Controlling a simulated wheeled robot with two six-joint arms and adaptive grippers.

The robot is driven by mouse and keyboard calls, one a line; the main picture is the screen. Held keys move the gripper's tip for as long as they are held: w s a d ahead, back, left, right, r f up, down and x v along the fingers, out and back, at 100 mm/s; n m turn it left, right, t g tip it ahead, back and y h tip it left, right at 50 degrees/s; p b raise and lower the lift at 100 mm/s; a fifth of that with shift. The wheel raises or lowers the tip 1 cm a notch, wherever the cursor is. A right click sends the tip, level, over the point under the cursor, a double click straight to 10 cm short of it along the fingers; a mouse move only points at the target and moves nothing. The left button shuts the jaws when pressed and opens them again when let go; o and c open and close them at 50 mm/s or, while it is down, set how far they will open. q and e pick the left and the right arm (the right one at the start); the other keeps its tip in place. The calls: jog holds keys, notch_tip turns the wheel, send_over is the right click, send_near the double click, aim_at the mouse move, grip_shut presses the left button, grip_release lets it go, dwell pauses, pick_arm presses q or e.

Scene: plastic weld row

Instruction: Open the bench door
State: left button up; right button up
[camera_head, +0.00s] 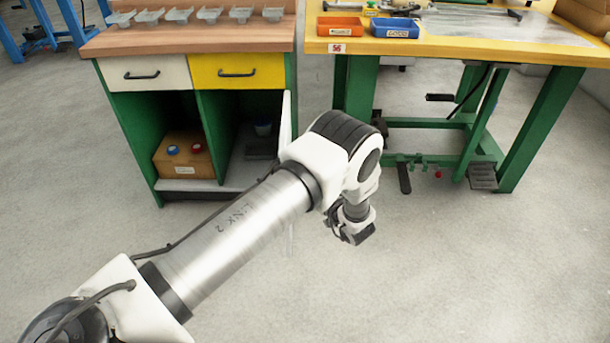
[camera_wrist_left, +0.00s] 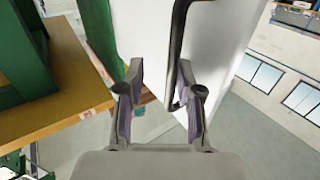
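The bench (camera_head: 190,40) has a wooden top, a green body and an open lower right compartment. Its white door (camera_head: 286,120) stands swung outward, nearly edge-on in the head view and partly hidden by my left arm. In the left wrist view the door (camera_wrist_left: 225,50) is a large pale panel with a long dark handle (camera_wrist_left: 174,45). My left gripper (camera_wrist_left: 160,82) is open, its two fingers apart, with the handle close beside the right finger; I cannot tell whether they touch. In the head view its fingertips are not clear. My right gripper is not in view.
A white drawer (camera_head: 145,73) and a yellow drawer (camera_head: 237,72) are shut above the compartments. A cardboard box (camera_head: 187,160) sits in the left compartment. A yellow-topped table (camera_head: 450,45) with green legs stands to the right. The grey floor in front is clear.

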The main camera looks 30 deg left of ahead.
pick_arm(q)
jog(key=v, duration=0.7)
jog(key=shift+d, duration=0.2)
jog(key=shift+s, duration=0.1)
jog(key=s+a+f+m+h, duration=0.2)
jog(key=s+f+m+h, duration=0.75)
jog(key=f, duration=0.45)
jog(key=s+d+f+m+g+h, duration=0.1)
jog(key=s+d+m+g+h, duration=0.2)
jog(key=s, duration=0.9)
jog(key=s+d+g+h, duration=0.3)
jog(key=s+g+h, duration=0.1)
jog(key=s, duration=0.8)
notch_tip(320, 180, up, 33)
jog(key=p, duration=3.3)
jog(key=shift+w, duration=0.35)
